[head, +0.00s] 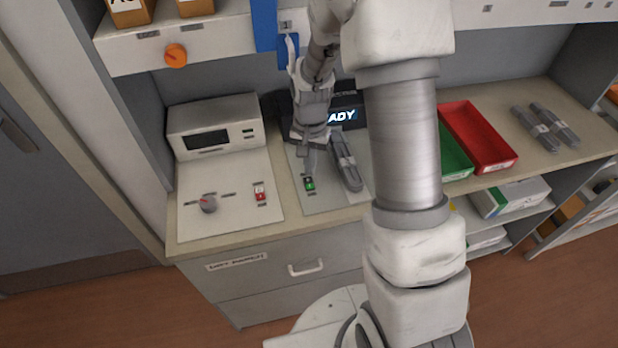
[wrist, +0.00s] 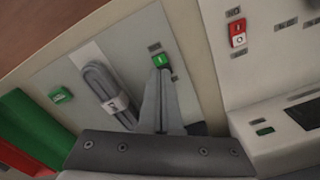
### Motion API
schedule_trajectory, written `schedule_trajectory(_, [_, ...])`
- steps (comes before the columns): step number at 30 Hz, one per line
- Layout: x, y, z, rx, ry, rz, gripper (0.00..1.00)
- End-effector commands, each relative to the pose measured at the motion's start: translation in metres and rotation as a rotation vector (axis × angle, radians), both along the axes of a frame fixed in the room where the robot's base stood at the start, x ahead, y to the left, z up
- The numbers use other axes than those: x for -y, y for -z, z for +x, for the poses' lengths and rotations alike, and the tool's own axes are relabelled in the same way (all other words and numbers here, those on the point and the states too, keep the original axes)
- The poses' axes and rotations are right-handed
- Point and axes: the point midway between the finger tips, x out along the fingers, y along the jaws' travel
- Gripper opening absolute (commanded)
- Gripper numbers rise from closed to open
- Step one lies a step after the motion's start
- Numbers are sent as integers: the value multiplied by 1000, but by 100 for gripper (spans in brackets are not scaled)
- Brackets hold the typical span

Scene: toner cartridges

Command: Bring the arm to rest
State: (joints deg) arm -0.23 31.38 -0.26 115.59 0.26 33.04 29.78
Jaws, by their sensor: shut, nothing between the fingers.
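My gripper (head: 311,160) hangs over the panel in the middle of the bench, in the head view. In the wrist view its fingers (wrist: 161,72) are together with nothing between them. The fingertips are close to a green switch (wrist: 159,59), which also shows in the head view (head: 310,183). I cannot tell whether they touch it. A grey toner cartridge (head: 346,162) lies on the panel just right of my gripper; it also shows in the wrist view (wrist: 104,88). My arm hides part of the bench behind it.
A device with a dial (head: 208,203) and a red switch (head: 260,192) stands at left. A red tray (head: 480,136) and a green tray (head: 454,158) lie right of my arm. Two cartridges (head: 545,127) lie further right. A shelf (head: 220,40) overhangs the back.

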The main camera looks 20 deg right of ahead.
Motion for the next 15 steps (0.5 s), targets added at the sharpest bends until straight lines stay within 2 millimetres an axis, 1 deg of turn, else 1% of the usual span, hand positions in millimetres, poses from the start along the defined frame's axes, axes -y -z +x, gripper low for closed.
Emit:
schedule_trajectory(1, [0, -7, 0, 1, 0, 0, 0])
schedule_trajectory(6, [0, -17, 0, 1, 0, 0, 0])
schedule_trajectory(15, [0, -17, 0, 0, 0, 0, 0])
